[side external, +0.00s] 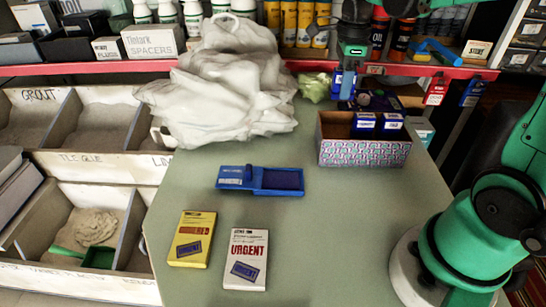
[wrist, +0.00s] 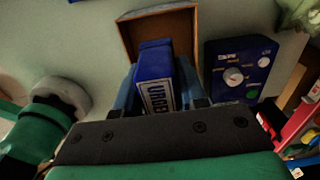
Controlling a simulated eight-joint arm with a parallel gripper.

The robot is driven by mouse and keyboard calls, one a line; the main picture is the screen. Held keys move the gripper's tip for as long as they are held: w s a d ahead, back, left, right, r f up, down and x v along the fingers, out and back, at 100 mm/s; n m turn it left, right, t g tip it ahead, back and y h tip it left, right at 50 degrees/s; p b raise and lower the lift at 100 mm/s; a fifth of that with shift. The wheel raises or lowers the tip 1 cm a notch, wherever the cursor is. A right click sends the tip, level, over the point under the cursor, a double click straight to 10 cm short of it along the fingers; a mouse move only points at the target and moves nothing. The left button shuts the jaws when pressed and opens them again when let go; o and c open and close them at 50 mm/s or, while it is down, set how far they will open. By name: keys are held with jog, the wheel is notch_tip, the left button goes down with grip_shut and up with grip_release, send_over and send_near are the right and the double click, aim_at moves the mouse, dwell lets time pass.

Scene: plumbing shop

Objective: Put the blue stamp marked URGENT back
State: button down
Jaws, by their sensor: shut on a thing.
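My gripper (wrist: 160,88) is shut on a blue stamp (wrist: 155,98) whose white label reads URGENT, partly cut off. In the side view the held stamp (side external: 337,79) is small, high behind the left end of an open patterned box (side external: 365,153). In the wrist view the box's brown wall (wrist: 130,38) shows beyond the stamp, which overlaps the box's opening. I cannot tell the gap between stamp and box. Two other blue-sided stamps with white labels, one (side external: 363,121) and another (side external: 392,121), stand in the box's right part. Its left part looks empty.
An open blue ink pad (side external: 277,180) lies mid-table. A yellow carton (side external: 192,229) and a white URGENT carton (side external: 247,245) lie in front. A pale cloth heap (side external: 230,85) is at the back left. A dial device (wrist: 238,68) lies beside the box.

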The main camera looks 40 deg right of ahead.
aim_at(334, 137)
notch_tip(334, 137, down, 9)
jog(key=shift+f, duration=0.2)
dwell(0.3)
jog(key=shift+f, duration=0.15)
jog(key=c, duration=0.5)
grip_release()
